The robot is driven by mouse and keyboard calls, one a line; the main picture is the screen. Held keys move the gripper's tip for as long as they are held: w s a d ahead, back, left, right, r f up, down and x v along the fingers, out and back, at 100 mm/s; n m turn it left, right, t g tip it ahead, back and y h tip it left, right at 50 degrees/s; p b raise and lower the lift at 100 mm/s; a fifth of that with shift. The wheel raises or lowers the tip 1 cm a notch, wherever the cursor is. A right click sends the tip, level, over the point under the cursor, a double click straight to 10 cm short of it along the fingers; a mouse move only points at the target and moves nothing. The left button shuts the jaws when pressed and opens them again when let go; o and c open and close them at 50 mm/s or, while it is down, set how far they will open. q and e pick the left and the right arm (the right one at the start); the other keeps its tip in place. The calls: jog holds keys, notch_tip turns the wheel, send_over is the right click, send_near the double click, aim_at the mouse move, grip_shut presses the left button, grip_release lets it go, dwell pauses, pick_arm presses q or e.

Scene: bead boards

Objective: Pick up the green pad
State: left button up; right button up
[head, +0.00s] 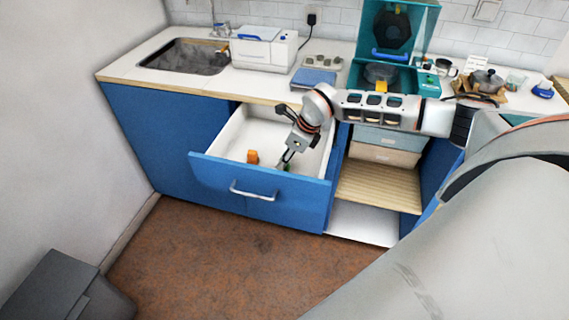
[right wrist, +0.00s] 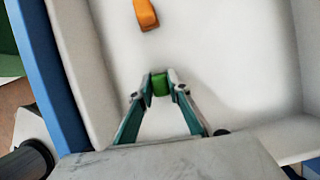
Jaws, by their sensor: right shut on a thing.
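The green pad (right wrist: 160,84) is a small green block between the two fingertips of my right gripper (right wrist: 160,82) in the right wrist view. The fingers touch it from both sides and are shut on it. In the head view my right gripper (head: 285,163) reaches down into the open drawer (head: 232,140), and only a bit of the green pad (head: 286,167) shows at its tips. I cannot tell whether the pad touches the drawer floor. My left gripper is not in view.
An orange block (head: 252,157) lies in the drawer, apart from the gripper; it also shows in the right wrist view (right wrist: 146,14). The drawer's blue front (head: 220,178) and pale walls surround the gripper. The counter above holds a white machine (head: 265,50) and a teal case (head: 420,45).

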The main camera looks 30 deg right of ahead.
notch_tip(320, 180, up, 20)
jog(key=shift+p, duration=0.4)
jog(key=o, duration=0.3)
grip_shut()
